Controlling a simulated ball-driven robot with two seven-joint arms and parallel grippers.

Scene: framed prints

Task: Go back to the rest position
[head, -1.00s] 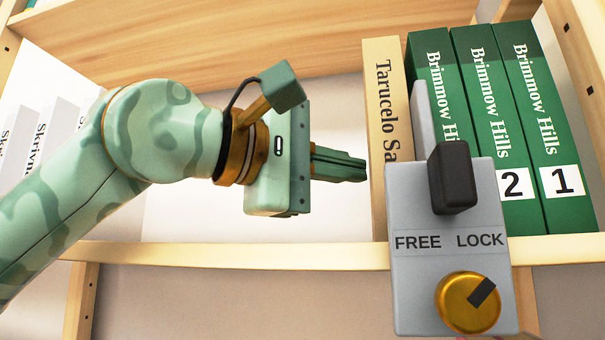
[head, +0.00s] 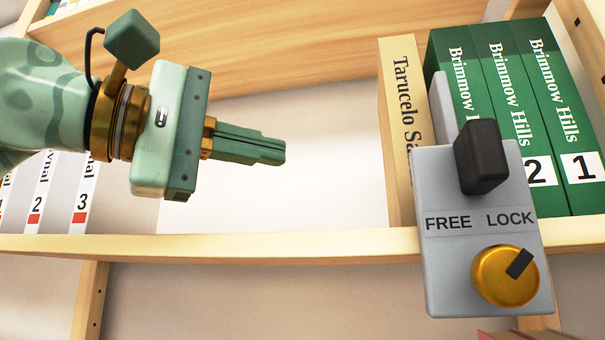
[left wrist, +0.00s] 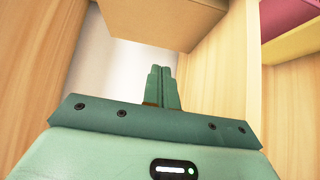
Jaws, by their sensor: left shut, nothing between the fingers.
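My left gripper (head: 284,152) is green, shut and empty. In the head view it comes in from the left and points right, in front of the white back of the shelf, well apart from the tan book (head: 397,130). Its shut fingers also show in the left wrist view (left wrist: 162,72), pointing at a pale gap between wooden surfaces. My right gripper does not show in either view.
A grey bookend device (head: 470,235) marked FREE and LOCK, with a black handle and gold knob, stands at the shelf edge (head: 300,247). Green Brimmow Hills books (head: 540,90) stand behind it. White numbered volumes (head: 85,200) stand at left. The shelf middle is clear.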

